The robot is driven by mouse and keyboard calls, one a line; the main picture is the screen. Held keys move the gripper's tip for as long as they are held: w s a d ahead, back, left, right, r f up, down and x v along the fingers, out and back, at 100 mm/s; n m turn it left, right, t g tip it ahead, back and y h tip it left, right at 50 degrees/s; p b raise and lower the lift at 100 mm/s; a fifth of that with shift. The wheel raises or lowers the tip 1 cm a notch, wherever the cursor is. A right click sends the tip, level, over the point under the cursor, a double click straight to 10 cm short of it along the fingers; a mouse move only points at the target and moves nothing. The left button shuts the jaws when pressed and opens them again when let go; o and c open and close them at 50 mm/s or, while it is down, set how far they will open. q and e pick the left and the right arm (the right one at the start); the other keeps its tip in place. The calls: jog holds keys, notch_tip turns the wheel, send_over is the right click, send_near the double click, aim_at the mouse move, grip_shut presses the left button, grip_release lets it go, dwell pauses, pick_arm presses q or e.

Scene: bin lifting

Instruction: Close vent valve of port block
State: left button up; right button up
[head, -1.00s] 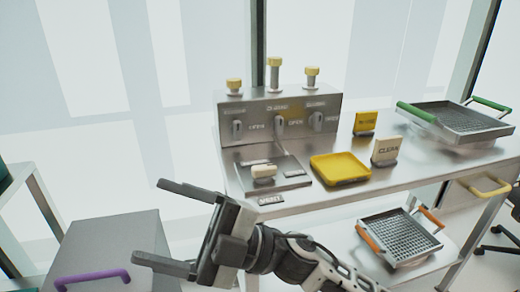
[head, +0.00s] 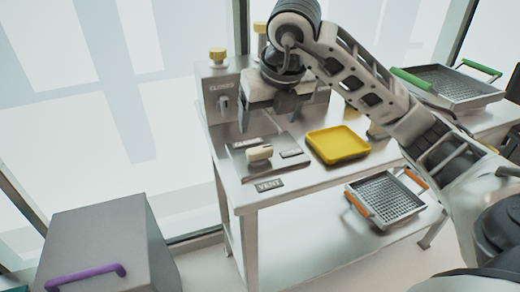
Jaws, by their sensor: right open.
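The grey port block (head: 206,105) stands at the back left of the metal table, with yellow-capped posts on top. Its left lever (head: 223,104) points down below a label that appears to read CLOSED. My right arm and gripper hide the block's middle and right levers. The vent valve has a cream handle (head: 260,153) on a flat grey plate, with a VENT label (head: 269,184) at the table's front edge. My right gripper (head: 265,119) is open, its fingers pointing down, in front of the block and above and behind the cream handle, apart from it. My left gripper is out of view.
A yellow tray (head: 338,146) lies right of the plate. A basket with green handles (head: 458,84) stands at the table's back right. A basket with orange handles (head: 388,203) is on the lower shelf. A grey box with a purple handle (head: 86,277) stands at lower left.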

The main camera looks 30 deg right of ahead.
aim_at(260, 149)
jog(key=x, duration=1.1)
jog(key=shift+w+f, duration=0.1)
jog(key=shift+f, duration=0.15)
jog(key=c, duration=1)
